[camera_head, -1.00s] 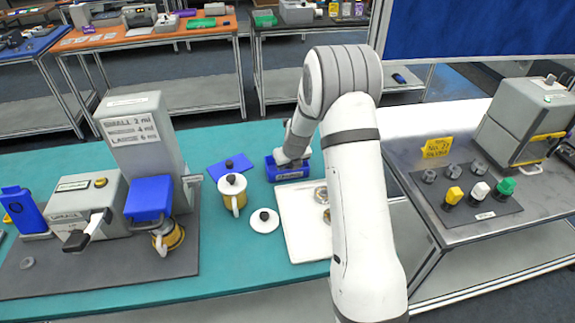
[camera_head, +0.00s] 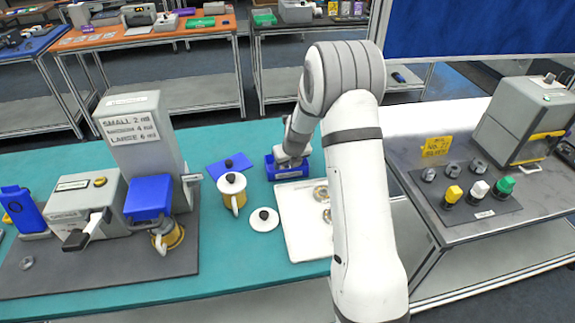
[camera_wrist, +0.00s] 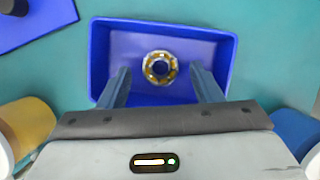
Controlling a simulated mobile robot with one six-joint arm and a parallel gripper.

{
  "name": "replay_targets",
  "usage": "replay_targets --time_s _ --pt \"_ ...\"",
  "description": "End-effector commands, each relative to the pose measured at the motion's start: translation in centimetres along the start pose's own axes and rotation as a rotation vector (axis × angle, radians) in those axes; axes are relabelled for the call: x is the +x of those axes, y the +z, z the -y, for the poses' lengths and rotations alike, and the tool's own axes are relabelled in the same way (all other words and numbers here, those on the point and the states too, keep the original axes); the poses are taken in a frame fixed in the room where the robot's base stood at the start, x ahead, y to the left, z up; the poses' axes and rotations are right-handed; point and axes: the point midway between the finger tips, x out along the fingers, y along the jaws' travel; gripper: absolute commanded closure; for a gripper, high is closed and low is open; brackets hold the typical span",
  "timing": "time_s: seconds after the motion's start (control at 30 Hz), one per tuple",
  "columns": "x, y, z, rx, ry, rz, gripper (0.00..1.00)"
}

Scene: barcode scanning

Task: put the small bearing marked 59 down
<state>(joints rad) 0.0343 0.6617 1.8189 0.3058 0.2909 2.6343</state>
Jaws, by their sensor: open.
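A small ring-shaped bearing (camera_wrist: 160,68) lies in the blue tray (camera_wrist: 107,52), near the middle of its floor, in the wrist view. No number on it can be read. My gripper (camera_wrist: 165,84) is open above the tray, its two fingers apart on either side of the bearing and a little nearer the camera. In the head view my gripper (camera_head: 291,160) is over the blue tray (camera_head: 292,174), and the bearing is hidden there.
A white board (camera_head: 295,235) with metal rings on it lies in front of the tray, partly behind my arm. Grey machines occupy the table's left side.

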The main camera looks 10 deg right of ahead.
Motion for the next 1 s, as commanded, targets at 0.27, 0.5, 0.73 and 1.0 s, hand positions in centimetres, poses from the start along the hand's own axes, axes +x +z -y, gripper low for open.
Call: replay_targets --time_s 0.27,0.5,0.73,1.0 --pt "-5.4 0.0 0.0 0.0 -0.001 0.004 0.41" --pt "-9.4 0.1 0.0 -0.001 -0.001 0.004 0.41" --pt "-11.5 -0.1 -0.2 -0.034 0.0 0.001 0.41" --pt "-18.4 -3.3 -2.1 -0.593 0.004 -0.009 0.41"
